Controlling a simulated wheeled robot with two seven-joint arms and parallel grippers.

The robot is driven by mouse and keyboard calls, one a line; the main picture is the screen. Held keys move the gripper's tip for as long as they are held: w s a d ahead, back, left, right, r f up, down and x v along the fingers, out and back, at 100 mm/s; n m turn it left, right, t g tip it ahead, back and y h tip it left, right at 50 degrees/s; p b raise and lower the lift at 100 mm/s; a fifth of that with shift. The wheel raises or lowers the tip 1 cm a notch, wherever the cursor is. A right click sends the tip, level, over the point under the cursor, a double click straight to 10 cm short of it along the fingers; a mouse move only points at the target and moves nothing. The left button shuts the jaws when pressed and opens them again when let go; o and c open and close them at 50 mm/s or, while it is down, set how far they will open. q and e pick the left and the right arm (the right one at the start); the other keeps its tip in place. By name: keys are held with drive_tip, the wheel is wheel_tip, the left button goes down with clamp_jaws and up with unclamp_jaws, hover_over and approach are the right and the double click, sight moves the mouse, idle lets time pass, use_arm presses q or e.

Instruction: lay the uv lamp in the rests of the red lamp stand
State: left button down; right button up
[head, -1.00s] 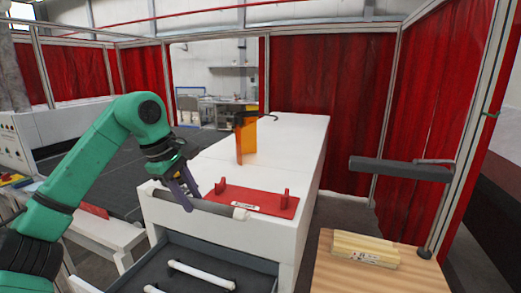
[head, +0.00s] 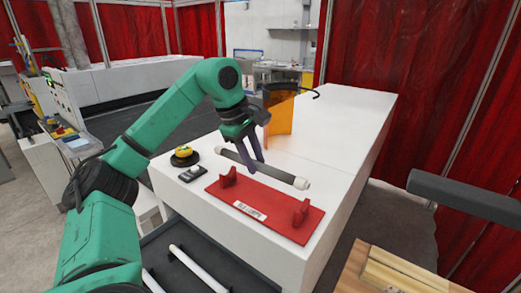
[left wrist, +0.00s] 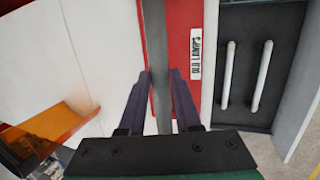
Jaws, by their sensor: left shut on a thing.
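The uv lamp (head: 262,170) is a dark grey rod with white ends. My left gripper (head: 260,160) is shut around its middle and holds it above the white cabinet top, roughly lengthwise along the far side of the stand. The red lamp stand (head: 255,212) is a flat plate with two upright rests, the left rest (head: 228,177) and the right rest (head: 301,212). Both rests look empty. In the left wrist view the lamp (left wrist: 155,50) runs between the fingers (left wrist: 160,75), beside the red plate (left wrist: 183,20). My right gripper is not in view.
An orange shield (head: 281,112) stands behind the lamp. Below, an open drawer (left wrist: 252,12) holds two white tubes. The cabinet's far right top is clear.

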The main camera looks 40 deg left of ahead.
use_arm(q)
drive_tip(key=x, duration=0.3)
drive_tip(key=shift+w+a, duration=0.15)
drive_tip(key=shift+a, duration=0.2)
drive_tip(key=b+x, duration=0.2)
drive_tip(key=b, duration=0.1)
drive_tip(key=shift+w+f, duration=0.25)
drive_tip(key=shift+f, duration=0.1)
drive_tip(key=shift+s+d+f+b, duration=0.1)
drive_tip(key=shift+f+b, duration=0.2)
drive_tip(key=shift+f, duration=0.05)
drive_tip(key=shift+s+f+b, duration=0.2)
drive_tip(key=shift+f+b, duration=0.1)
drive_tip(key=shift+f, duration=0.05)
drive_tip(key=shift+s+f+b, duration=0.2)
drive_tip(key=shift+f+b, duration=0.1)
drive_tip(key=shift+w+f, duration=0.1)
drive_tip(key=shift+w, duration=0.1)
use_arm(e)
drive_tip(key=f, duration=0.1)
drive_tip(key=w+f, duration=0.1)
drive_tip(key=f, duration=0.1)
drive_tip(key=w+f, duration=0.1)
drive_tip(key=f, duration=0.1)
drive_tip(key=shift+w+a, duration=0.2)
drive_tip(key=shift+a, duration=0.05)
